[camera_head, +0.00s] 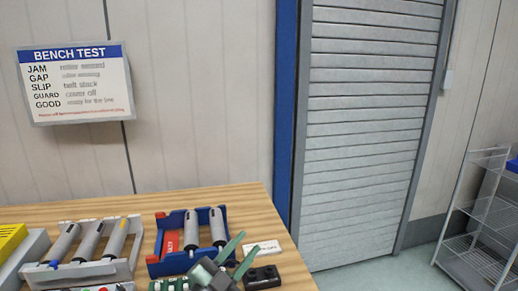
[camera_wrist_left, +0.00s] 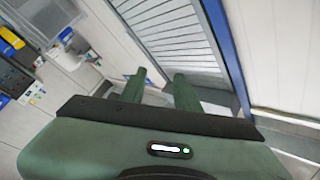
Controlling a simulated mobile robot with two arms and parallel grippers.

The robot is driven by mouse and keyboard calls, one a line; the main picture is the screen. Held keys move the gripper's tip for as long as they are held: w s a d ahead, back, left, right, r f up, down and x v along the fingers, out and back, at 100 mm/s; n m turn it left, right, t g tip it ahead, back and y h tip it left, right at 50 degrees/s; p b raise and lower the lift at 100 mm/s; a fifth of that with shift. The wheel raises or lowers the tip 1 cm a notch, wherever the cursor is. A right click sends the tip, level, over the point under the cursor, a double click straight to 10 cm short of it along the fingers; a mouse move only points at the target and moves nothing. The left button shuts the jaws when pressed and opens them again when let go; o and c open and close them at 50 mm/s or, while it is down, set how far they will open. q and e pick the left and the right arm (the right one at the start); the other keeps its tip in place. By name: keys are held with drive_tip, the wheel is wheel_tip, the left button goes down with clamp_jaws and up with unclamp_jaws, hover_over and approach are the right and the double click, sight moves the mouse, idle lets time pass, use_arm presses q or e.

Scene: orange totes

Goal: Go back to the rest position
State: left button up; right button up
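My left gripper (camera_head: 249,243) shows at the bottom of the head view, over the front right part of the wooden bench. Its two green fingers point up and to the right and stand apart with nothing between them. In the left wrist view the same fingers (camera_wrist_left: 159,76) are spread and empty, with the grey shutter beyond them. My right gripper is in neither view.
On the bench (camera_head: 245,203) are a blue bin (camera_head: 153,265) and a white rack (camera_head: 122,272), both holding grey cylinders. A black two-hole block (camera_head: 262,277) and a white card (camera_head: 262,248) lie close to my left gripper. A wire shelf (camera_head: 484,215) stands far right.

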use_arm(q)
drive_tip(key=s+a+f+n+g+y, duration=0.2)
drive_tip(key=s+a+f+n+y, duration=0.35)
drive_tip(key=a+f, duration=0.2)
drive_tip(key=s+a+f+n+g+y, duration=0.2)
drive_tip(key=s+a+f+n+y, duration=0.2)
drive_tip(key=a+f+n+y, duration=0.35)
drive_tip(key=s+a+f+g+h, duration=0.1)
drive_tip(key=s+f+g, duration=0.45)
drive_tip(key=s, duration=0.65)
drive_tip(key=s+a+f+g, duration=0.1)
drive_tip(key=s+f+g, duration=0.4)
drive_tip(key=s, duration=0.7)
drive_tip(key=s+f+x, duration=0.1)
drive_tip(key=s+x, duration=0.2)
drive_tip(key=x, duration=0.9)
drive_tip(key=s+x, duration=0.2)
drive_tip(key=x, duration=1)
drive_tip(key=s+a+f+g, duration=0.1)
drive_tip(key=s+a+f, duration=0.2)
drive_tip(key=s+f, duration=1.5)
drive_tip(key=shift+f, duration=0.25)
